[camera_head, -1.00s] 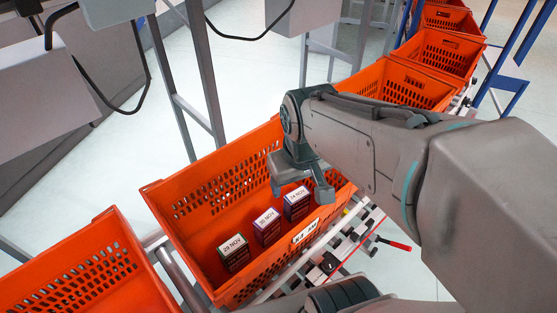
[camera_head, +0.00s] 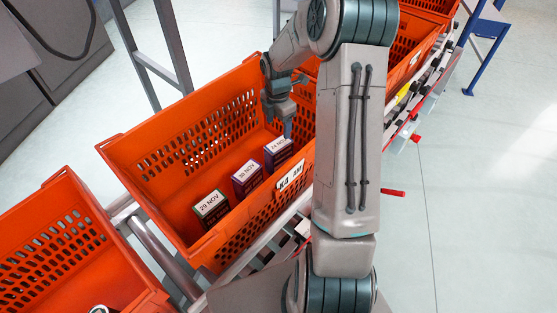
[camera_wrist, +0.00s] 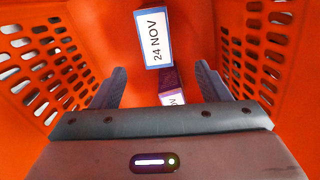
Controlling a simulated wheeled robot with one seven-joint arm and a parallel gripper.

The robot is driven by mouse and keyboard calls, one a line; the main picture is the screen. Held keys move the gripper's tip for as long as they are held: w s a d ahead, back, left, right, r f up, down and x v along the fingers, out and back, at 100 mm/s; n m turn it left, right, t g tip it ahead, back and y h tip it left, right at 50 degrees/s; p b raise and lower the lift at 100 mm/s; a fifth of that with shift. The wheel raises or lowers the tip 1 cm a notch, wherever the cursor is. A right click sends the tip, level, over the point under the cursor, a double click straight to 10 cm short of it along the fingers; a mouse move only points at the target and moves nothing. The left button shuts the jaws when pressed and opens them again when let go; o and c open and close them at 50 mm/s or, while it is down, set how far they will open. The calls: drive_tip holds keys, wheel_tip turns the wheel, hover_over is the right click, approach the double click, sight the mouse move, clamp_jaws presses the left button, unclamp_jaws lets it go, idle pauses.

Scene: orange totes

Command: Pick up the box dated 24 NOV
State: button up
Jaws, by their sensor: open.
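The box dated 24 NOV (camera_head: 278,150) stands in the orange tote (camera_head: 123,160), the farthest of three dated boxes in a row. Its white label also shows in the wrist view (camera_wrist: 154,38), ahead of the fingers and roughly centred between them. My gripper (camera_head: 280,118) is open and empty, pointing down inside the tote, close by the 24 NOV box. In the wrist view its two fingers (camera_wrist: 160,85) stand wide apart. The box dated 30 NOV (camera_head: 246,176) is beside it; part of a second box (camera_wrist: 172,98) shows between the fingers in the wrist view.
A box dated 29 NOV (camera_head: 211,206) stands nearest in the row. The tote's perforated walls rise around the gripper, and its near wall bears a white label (camera_head: 291,179). Another orange tote (camera_head: 62,250) is at lower left, and more totes are at upper right.

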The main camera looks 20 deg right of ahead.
sight(278, 145)
drive_tip(key=shift+n, duration=0.4)
drive_tip(key=f, duration=0.3)
drive_tip(key=f+b, duration=0.1)
drive_tip(key=f, duration=0.5)
drive_tip(key=shift+w+d+f+b, duration=0.15)
drive_tip(key=shift+w+f+b, duration=0.05)
drive_tip(key=shift+w+b, duration=0.15)
drive_tip(key=shift+w+d+f+b, duration=0.1)
drive_tip(key=shift+f+b, duration=0.2)
drive_tip(key=shift+f, duration=1.2)
drive_tip(key=shift+w+d+f+b, duration=0.1)
drive_tip(key=shift+f+b, duration=0.2)
drive_tip(key=shift+f, duration=1.2)
drive_tip(key=shift+s, duration=0.1)
drive_tip(key=shift+c, duration=0.3)
drive_tip(key=shift+r, duration=0.1)
drive_tip(key=c, duration=1.2)
